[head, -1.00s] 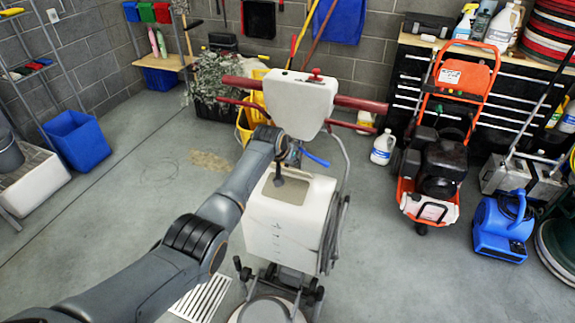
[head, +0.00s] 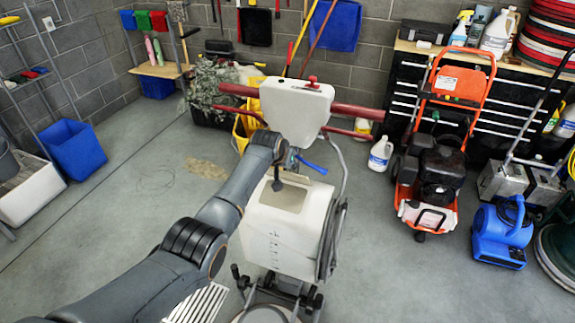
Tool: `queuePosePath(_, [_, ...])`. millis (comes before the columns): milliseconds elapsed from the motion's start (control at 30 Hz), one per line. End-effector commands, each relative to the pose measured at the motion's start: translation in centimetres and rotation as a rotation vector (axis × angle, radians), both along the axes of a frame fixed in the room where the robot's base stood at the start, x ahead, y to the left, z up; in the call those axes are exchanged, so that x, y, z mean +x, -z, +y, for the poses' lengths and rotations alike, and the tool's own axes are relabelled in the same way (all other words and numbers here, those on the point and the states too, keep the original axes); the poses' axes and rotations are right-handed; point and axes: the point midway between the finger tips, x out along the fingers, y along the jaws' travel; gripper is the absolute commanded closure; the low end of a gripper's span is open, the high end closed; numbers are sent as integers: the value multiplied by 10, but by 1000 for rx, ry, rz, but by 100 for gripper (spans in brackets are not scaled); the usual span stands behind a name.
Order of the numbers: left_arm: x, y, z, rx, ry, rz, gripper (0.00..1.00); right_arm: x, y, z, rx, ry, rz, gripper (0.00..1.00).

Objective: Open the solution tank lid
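The white solution tank (head: 275,235) stands upright in the middle of the head view, below the machine's white control head (head: 298,103). Its top (head: 287,197) shows a beige rectangular area with a pale rim; I cannot tell whether this is a closed lid or an opening. My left arm reaches in from the lower left. Its dark gripper (head: 277,184) points down over the rear left part of the tank top. The gripper is small and partly hidden by the wrist, so its fingers and any contact are unclear. My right gripper is not in view.
A red handlebar (head: 358,109) and a blue lever (head: 313,163) are close to my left wrist. A hose (head: 334,235) hangs on the tank's right side. A yellow bucket (head: 243,131) stands behind. An orange machine (head: 437,165) is at right.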

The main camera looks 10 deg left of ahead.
Motion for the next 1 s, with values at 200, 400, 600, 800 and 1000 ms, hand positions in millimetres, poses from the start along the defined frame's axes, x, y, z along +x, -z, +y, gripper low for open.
queuePosePath(200, [4,-8,0,-1,0,-15,56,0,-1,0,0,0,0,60])
queuePosePath(400, [2,-5,0,0,0,-9,56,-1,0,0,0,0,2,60])
queuePosePath(600, [0,-6,0,0,0,-8,56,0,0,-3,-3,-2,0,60])
queuePosePath(800, [-10,-18,2,-1,1,-8,56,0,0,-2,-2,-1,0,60])
queuePosePath(1000, [-26,-39,6,0,0,-10,56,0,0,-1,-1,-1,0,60])
